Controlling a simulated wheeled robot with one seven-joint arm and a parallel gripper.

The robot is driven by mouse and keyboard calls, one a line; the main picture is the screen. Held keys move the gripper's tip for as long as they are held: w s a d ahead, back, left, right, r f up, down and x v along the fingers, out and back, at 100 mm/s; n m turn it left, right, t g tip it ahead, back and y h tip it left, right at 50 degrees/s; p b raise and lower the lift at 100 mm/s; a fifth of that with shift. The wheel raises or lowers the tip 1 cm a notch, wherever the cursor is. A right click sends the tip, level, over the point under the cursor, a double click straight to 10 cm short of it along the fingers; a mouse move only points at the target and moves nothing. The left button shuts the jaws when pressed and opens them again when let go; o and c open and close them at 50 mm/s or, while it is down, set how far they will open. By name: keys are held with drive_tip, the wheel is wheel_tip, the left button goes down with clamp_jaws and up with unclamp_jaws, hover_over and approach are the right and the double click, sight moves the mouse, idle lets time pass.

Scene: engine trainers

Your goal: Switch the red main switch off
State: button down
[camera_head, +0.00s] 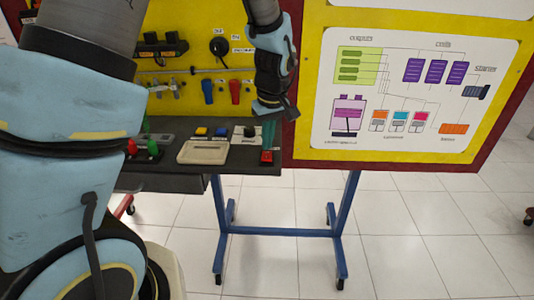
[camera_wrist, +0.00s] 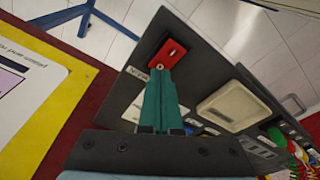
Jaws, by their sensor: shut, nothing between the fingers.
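The red main switch (camera_head: 266,157) sits at the right front corner of the dark console shelf. It also shows in the wrist view (camera_wrist: 169,54) as a red block on a dark base, with a label beside it. My gripper (camera_head: 268,146) points down at the switch with its teal fingers together and empty. In the wrist view the fingertips (camera_wrist: 157,74) overlap the near edge of the red block. I cannot tell whether they touch it. The switch position, on or off, cannot be read.
Left of the switch on the console are a black knob (camera_head: 250,132), blue and yellow buttons (camera_head: 211,131), a cream panel (camera_head: 203,152) and green and red knobs (camera_head: 142,147). A yellow board (camera_head: 310,100) with diagrams stands right behind. The floor in front is clear.

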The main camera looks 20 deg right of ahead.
sight(267, 153)
wheel_tip(267, 153, up, 6)
drive_tip(key=p, duration=0.3)
drive_tip(key=shift+p, duration=0.4)
drive_tip(key=shift+f, duration=0.1)
drive_tip(key=s+a+r+m, duration=0.1)
drive_tip(key=s+a+r, duration=0.1)
drive_tip(key=a, duration=1.3)
drive_tip(key=s+a+r+m, duration=0.1)
drive_tip(key=s+a+r, duration=0.1)
drive_tip(key=a, duration=1.3)
drive_tip(key=shift+r, duration=0.15)
